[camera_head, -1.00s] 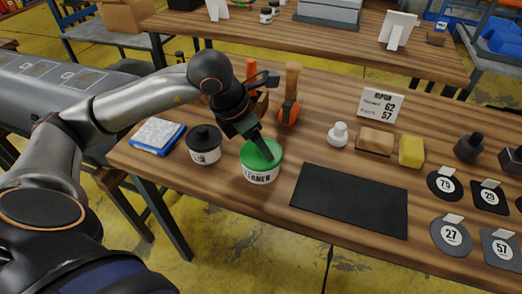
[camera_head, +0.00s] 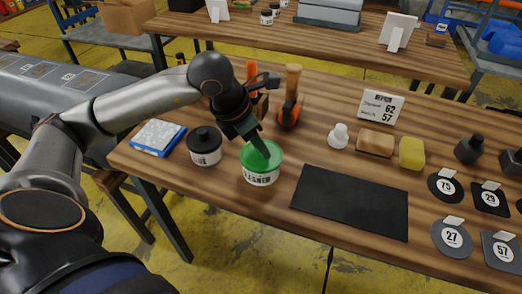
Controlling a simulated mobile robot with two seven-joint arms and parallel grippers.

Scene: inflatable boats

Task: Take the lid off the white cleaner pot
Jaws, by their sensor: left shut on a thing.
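The white cleaner pot (camera_head: 261,179) stands upright near the front edge of the wooden table, with part of its "CLEANER" label showing. Its green lid (camera_head: 268,161) is on top; I see no clear gap between lid and pot. My left gripper (camera_head: 261,146) comes down from above, tilted, and is shut on the lid's top. The gripper hides part of the lid, and the finger contact is hard to make out. My right gripper is not in view.
A black-lidded white pot (camera_head: 205,147) stands just left, with a blue-and-white box (camera_head: 158,136) beyond it. A black mat (camera_head: 350,201) lies to the right, empty. A small white bottle (camera_head: 338,136), brown block (camera_head: 375,143) and yellow sponge (camera_head: 412,152) stand behind it.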

